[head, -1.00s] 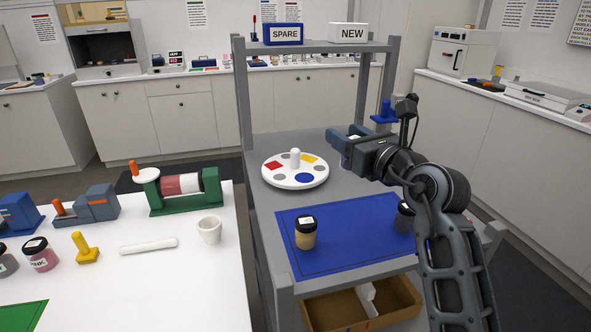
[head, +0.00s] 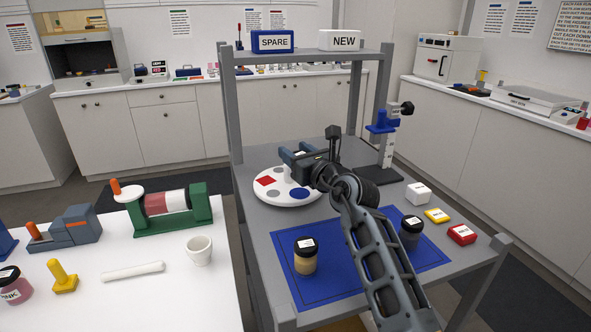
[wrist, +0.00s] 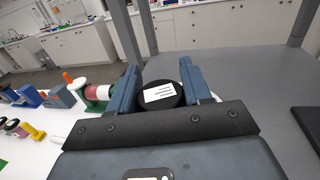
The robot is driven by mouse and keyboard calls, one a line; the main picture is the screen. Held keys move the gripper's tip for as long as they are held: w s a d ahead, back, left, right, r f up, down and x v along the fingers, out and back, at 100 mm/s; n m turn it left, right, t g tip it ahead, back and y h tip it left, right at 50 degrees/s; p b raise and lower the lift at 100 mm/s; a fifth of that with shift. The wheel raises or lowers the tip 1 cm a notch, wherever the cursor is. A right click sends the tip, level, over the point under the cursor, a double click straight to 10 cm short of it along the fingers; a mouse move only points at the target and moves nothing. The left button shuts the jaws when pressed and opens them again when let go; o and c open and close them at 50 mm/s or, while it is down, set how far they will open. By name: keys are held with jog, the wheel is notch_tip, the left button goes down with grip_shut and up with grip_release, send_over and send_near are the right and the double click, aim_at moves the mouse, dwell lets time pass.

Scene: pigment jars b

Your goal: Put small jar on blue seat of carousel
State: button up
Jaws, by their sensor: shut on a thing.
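My gripper (head: 296,154) is shut on a small jar with a black lid and a white label (wrist: 161,94). In the wrist view the jar sits between the two blue fingers; its body is hidden below the lid. In the head view the gripper hides most of the jar. The white carousel (head: 268,196) stands on the grey cart, below and around the gripper in the picture. Its blue seat (head: 299,194) is uncovered at the near right, and its red seat (head: 265,181) shows at left. The arm and gripper cover the carousel's far right part.
A tan jar (head: 305,258) and a grey jar (head: 410,231) stand on the blue mat (head: 287,240), with my arm between them. A blue-and-grey stand (head: 386,140) is behind right. Shelf posts flank the cart.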

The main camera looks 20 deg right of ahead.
jog(key=shift+w+f, duration=0.1)
jog(key=shift+w, duration=0.05)
jog(key=shift+f+b, duration=0.4)
jog(key=shift+f, duration=1.6)
jog(key=o, duration=1.1)
jog(key=shift+f, duration=0.1)
jog(key=shift+c, duration=0.2)
jog(key=v, duration=1.2)
jog(key=shift+a, duration=0.1)
